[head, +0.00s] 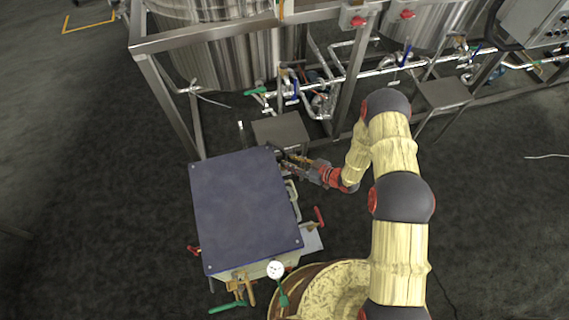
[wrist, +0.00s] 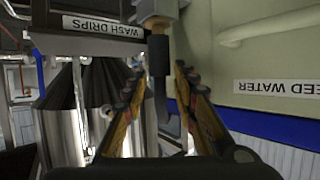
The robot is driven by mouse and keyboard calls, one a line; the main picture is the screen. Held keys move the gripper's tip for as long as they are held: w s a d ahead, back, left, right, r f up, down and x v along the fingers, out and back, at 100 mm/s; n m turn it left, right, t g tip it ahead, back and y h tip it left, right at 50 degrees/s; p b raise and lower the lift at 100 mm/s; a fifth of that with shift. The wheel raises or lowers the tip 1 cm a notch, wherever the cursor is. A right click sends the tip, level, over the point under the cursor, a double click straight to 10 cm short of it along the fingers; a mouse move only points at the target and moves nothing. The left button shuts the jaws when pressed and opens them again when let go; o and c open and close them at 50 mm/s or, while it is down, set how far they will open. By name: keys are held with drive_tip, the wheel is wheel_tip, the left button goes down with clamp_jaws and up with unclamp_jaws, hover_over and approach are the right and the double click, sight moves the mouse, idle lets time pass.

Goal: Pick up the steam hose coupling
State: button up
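My gripper (head: 292,159) is at the far right corner of a blue-topped box (head: 245,212) in the head view. In the wrist view its two fingers (wrist: 160,68) are spread apart. A black, slightly bent part (wrist: 159,82) hangs below a brass fitting (wrist: 157,22) and lies between the fingers in the picture, with a gap on either side. I cannot tell for sure whether this is the steam hose coupling, nor how deep it sits between the fingers. In the head view the arm and box corner hide this spot.
Steel tanks (head: 235,55), a frame and pipes with valves stand behind. A small grey platform (head: 281,131) is close behind the gripper. A red handle (head: 319,216) and a gauge (head: 275,269) project from the box.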

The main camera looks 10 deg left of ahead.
sight(285, 159)
drive_tip(key=b+x, duration=0.1)
drive_tip(key=x, duration=0.3)
drive_tip(key=shift+w+a, duration=0.1)
drive_tip(key=shift+a, duration=0.05)
drive_tip(key=shift+c, duration=0.7)
clamp_jaws()
